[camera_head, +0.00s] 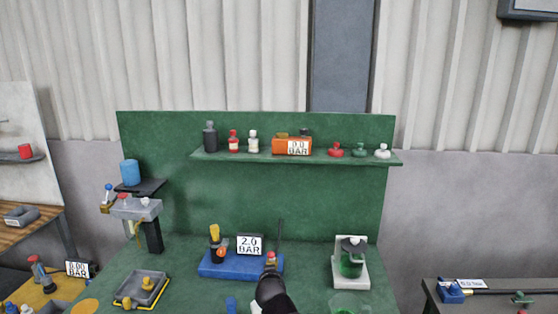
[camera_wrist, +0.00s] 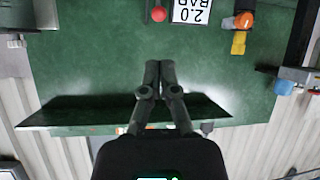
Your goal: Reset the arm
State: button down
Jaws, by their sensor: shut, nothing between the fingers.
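My gripper (camera_wrist: 160,66) is in the middle of the wrist view, its two dark fingers together with nothing between them. It points at the green workbench panel and touches nothing that I can see. In the head view a dark part of my arm (camera_head: 273,292) rises at the bottom centre, in front of the blue pump base (camera_head: 215,266). The fingertips cannot be made out clearly there.
A "2.0 BAR" display (camera_head: 250,245) stands on the blue base; it shows upside down in the wrist view (camera_wrist: 191,10). A green shelf (camera_head: 350,159) holds bottles, an orange gauge (camera_head: 283,146) and knobs. A green jar (camera_head: 351,263) stands right, a grey tray (camera_head: 142,288) left.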

jog(key=s+d+f+m+g+h, duration=0.1)
jog(key=s+d+f+g, duration=0.2)
jog(key=d, duration=0.4)
jog(key=s+d+f+m+g+h, duration=0.1)
jog(key=s+d+f+g, duration=0.2)
jog(key=d, duration=0.4)
jog(key=s+d+f+g+y, duration=0.1)
jog(key=s+d+f+g, duration=0.2)
jog(key=s+d+g, duration=0.3)
jog(key=s, duration=0.3)
jog(key=shift+s+d+f+y, duration=0.2)
jog(key=shift+d+f+y, duration=0.1)
jog(key=shift+f, duration=0.1)
